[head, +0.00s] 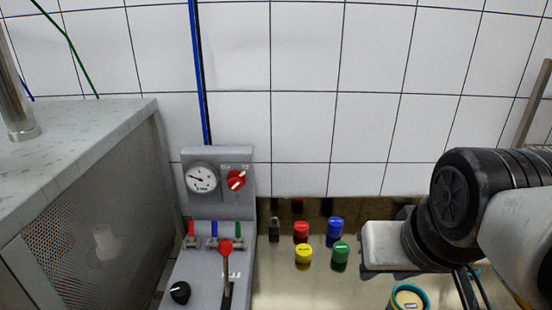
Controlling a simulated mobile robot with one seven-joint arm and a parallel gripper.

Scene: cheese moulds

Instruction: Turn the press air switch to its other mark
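A red rotary switch (236,181) with a white pointer bar sits on the upright grey panel (218,211), right of a round pressure gauge (201,178). Its bar slants from lower left to upper right. Small marks stand above the switch, too small to read. I take this to be the press air switch. My gripper (385,246) is at the right, over the bench, well to the right of the switch and apart from it. Its pale body shows, but its fingers cannot be made out. I see nothing held in it.
Below the panel are small red, blue and green valve handles, a red-knobbed lever (226,247) and a black knob (180,292). Red (301,229), blue (336,224), yellow (303,254) and green (341,251) capped pieces and a padlock (274,231) stand nearby. A grey cabinet (90,200) fills the left.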

